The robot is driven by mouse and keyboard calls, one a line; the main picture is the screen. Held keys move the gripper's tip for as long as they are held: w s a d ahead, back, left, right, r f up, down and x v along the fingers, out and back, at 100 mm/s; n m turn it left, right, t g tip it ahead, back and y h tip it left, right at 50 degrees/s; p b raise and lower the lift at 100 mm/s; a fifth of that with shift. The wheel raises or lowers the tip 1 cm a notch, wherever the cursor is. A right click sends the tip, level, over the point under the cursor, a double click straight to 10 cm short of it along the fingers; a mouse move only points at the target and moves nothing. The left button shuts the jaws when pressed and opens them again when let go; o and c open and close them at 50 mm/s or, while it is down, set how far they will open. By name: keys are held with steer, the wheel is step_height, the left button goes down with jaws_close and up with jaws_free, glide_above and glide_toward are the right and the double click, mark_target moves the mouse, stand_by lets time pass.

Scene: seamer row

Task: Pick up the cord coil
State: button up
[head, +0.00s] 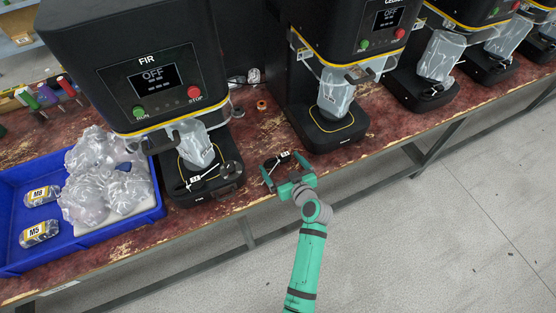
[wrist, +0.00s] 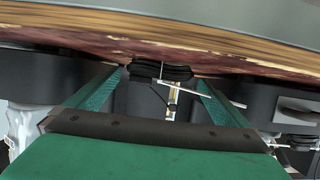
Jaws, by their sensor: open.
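The cord coil (head: 277,160) is a small black bundle with a white tag, lying on the red-brown bench between two machines, near the front edge. In the wrist view the black coil (wrist: 162,72) sits at the upper middle, with a thin white strip across it. My gripper (head: 284,170) is open. Its two green fingers point at the coil, one to each side in the picture. In the wrist view the coil shows between the fingertips of my gripper (wrist: 160,78). I cannot tell whether either finger touches it.
The black FIR machine (head: 150,75) stands left and another black machine (head: 325,122) right, both close to the coil. A blue tray (head: 110,235) with clear bags and M8 and M5 packs is at left. An orange ring (head: 261,105) lies behind. The floor in front is clear.

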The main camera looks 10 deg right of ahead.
mark_target(279, 161)
steer(key=shift+x, duration=1.8)
steer(key=shift+f, duration=0.1)
steer(key=c, duration=1.1)
steer(key=shift+r, duration=0.2)
